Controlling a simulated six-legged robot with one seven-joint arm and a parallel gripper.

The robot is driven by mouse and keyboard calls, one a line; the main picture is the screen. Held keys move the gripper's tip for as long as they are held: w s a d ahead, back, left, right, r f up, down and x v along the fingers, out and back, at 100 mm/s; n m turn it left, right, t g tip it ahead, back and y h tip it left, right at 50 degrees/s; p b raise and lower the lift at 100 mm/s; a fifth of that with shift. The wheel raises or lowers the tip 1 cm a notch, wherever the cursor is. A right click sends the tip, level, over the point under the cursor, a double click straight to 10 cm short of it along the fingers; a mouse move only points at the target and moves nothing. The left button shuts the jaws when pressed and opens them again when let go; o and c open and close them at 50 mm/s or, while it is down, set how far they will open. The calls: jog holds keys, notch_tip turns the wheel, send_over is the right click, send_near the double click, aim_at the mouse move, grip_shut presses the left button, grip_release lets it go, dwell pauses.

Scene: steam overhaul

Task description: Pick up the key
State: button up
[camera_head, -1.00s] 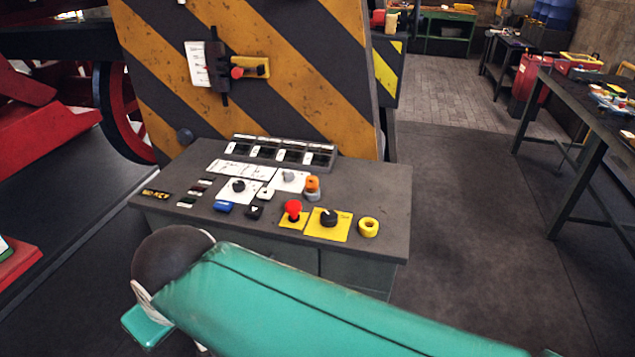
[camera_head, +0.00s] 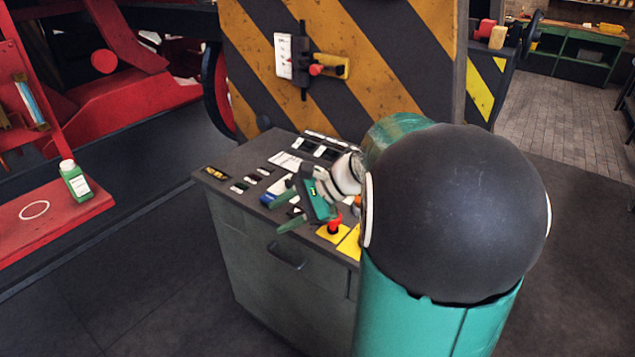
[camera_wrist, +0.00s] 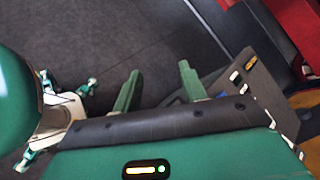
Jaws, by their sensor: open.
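I cannot pick out a key for certain in either view. The grey control console (camera_head: 245,215) stands in the middle of the head view, its right part hidden behind my arm. A small dark label with yellow lettering (camera_head: 215,173) sits at its left edge. My gripper (camera_head: 274,214) is over the console's front edge, with its fingers apart and nothing seen between them. In the wrist view the two green fingers (camera_wrist: 160,68) stand spread, with dark floor between them and part of the console to their right.
A red mushroom button (camera_head: 334,223) stands close to my gripper. Behind the console rises a yellow-and-black striped panel (camera_head: 395,45) with a red-and-yellow fitting (camera_head: 318,70). A green bottle (camera_head: 75,181) stands on a red ledge (camera_head: 35,240) at left. The floor in front is clear.

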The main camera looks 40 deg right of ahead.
jog(key=d+f+m+t, duration=0.1)
jog(key=d+m+t, duration=0.1)
jog(key=d, duration=0.3)
jog(key=w+d+m+t, duration=0.1)
jog(key=d+m+t, duration=0.1)
jog(key=d, duration=0.4)
jog(key=d+f+m+t, duration=0.1)
jog(key=d+m+t, duration=0.1)
jog(key=d+m, duration=0.2)
jog(key=shift+w+d+f+m, duration=0.15)
jog(key=shift+d, duration=0.45)
jog(key=shift+w+d+f+m, duration=0.15)
jog(key=shift+d, duration=0.4)
jog(key=s+d+f+m+t+h, duration=0.1)
jog(key=s+d+m+t+h, duration=0.15)
jog(key=d, duration=0.35)
jog(key=s+d+f+m+t+h, duration=0.1)
jog(key=d+f+m+t, duration=0.15)
jog(key=d, duration=0.35)
send_near(356, 197)
jog(key=w, duration=0.3)
jog(key=shift+m, duration=0.4)
jog(key=w, duration=0.2)
jog(key=shift+w+a+f, duration=0.3)
jog(key=shift+a, duration=0.05)
jog(key=shift+x, duration=2.45)
grip_shut()
